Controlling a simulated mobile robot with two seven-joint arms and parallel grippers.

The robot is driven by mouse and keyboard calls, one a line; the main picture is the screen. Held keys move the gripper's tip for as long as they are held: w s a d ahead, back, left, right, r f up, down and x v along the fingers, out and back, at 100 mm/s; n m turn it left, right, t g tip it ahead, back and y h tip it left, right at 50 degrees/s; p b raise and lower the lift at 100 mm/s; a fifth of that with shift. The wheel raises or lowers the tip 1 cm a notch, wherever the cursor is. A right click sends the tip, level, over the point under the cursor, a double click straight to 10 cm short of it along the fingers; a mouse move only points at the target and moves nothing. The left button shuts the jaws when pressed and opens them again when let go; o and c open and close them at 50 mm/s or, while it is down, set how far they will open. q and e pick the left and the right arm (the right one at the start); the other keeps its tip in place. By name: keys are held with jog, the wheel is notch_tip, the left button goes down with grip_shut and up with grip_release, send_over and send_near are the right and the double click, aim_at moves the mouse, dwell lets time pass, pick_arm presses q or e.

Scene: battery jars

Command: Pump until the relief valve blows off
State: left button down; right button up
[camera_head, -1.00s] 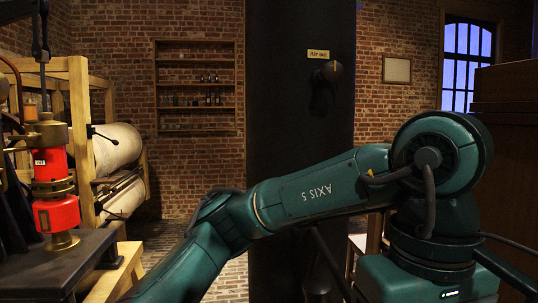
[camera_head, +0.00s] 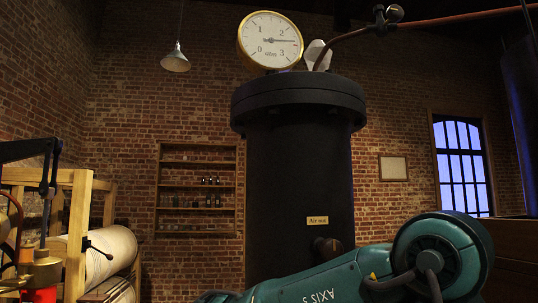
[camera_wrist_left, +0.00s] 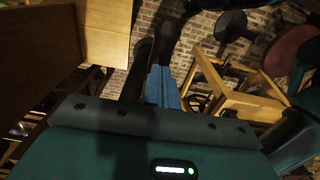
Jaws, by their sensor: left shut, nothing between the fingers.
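A round brass-rimmed pressure gauge (camera_head: 270,40) stands on top of the black tank (camera_head: 298,165). Its dial runs from 0 to 3 and the needle points right, between 2 and 3. A small white shape (camera_head: 317,55) shows behind the tank top by a pipe; I cannot tell whether it is part of the valve or a puff. The pump's brass top (camera_head: 42,268) and red body (camera_head: 40,295) show at the lower left, under a dark lever (camera_head: 28,150). My left gripper (camera_wrist_left: 163,88) is shut and empty in the left wrist view. My right gripper is out of view.
My teal arm crosses the lower right of the head view. A wooden frame with pale rolls (camera_head: 115,245) stands beside the pump. Shelves of bottles (camera_head: 197,190) are on the brick wall. A wooden stand (camera_wrist_left: 225,90) shows in the left wrist view.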

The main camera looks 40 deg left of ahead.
pick_arm(q)
jog(key=shift+r, duration=0.1)
notch_tip(320, 180, up, 4)
jog(key=p, duration=0.4)
jog(key=shift+r, duration=0.1)
jog(key=shift+f, duration=0.2)
